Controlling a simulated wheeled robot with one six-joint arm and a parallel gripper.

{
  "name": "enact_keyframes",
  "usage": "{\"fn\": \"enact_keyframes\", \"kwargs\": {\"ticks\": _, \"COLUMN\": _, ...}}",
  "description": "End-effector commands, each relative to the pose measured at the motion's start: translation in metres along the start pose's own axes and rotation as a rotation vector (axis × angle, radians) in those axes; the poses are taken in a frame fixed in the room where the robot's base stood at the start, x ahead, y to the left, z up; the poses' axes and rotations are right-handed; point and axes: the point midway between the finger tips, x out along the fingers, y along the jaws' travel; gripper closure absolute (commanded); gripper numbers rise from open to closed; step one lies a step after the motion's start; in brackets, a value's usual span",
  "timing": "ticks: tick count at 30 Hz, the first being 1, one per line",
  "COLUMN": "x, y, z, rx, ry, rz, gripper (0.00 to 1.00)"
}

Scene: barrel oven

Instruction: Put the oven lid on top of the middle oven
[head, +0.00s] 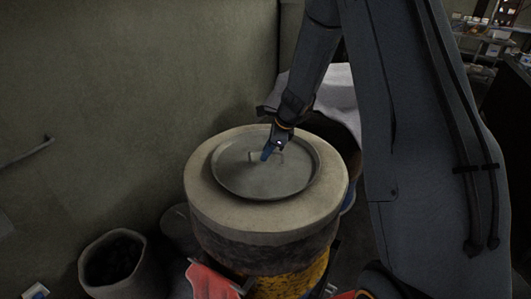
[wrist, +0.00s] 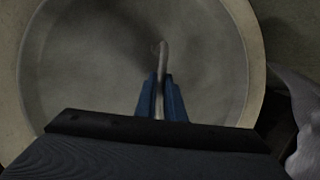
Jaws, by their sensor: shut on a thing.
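The oven lid (head: 240,178) is a round grey metal disc with a raised rim and a handle in its middle. It lies over the top of a barrel oven (head: 205,200), inside the oven's pale ring-shaped top. My gripper (head: 270,152) is over the lid's middle with its blue fingers at the handle. In the wrist view the lid (wrist: 80,70) fills most of the picture, and my gripper (wrist: 162,105) is shut on its handle (wrist: 163,58). Whether the lid rests fully on the oven cannot be told.
A pot of dark pieces, likely charcoal (head: 114,262), stands on the floor at lower left. A red cloth (head: 210,281) is at the oven's front. A white cloth (head: 340,92) covers something behind the oven. A wall (head: 120,80) is close on the left.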

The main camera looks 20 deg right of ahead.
Motion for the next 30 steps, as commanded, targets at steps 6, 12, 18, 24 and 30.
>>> {"fn": "enact_keyframes", "kwargs": {"ticks": 6, "x": 0.000, "y": 0.000, "z": 0.000, "rx": 0.000, "ry": 0.000, "rz": 0.001, "gripper": 0.72}}
{"fn": "enact_keyframes", "kwargs": {"ticks": 12, "x": 0.000, "y": 0.000, "z": 0.000, "rx": 0.000, "ry": 0.000, "rz": 0.001, "gripper": 0.72}}
{"fn": "enact_keyframes", "kwargs": {"ticks": 18, "x": -0.013, "y": -0.001, "z": 0.001, "rx": 0.000, "ry": -0.001, "rz": -0.003, "gripper": 0.72}}
{"fn": "enact_keyframes", "kwargs": {"ticks": 24, "x": -0.048, "y": -0.002, "z": 0.000, "rx": 0.000, "ry": -0.001, "rz": -0.003, "gripper": 0.72}}
{"fn": "enact_keyframes", "kwargs": {"ticks": 30, "x": -0.085, "y": -0.001, "z": 0.000, "rx": -0.001, "ry": -0.001, "rz": -0.003, "gripper": 0.72}}
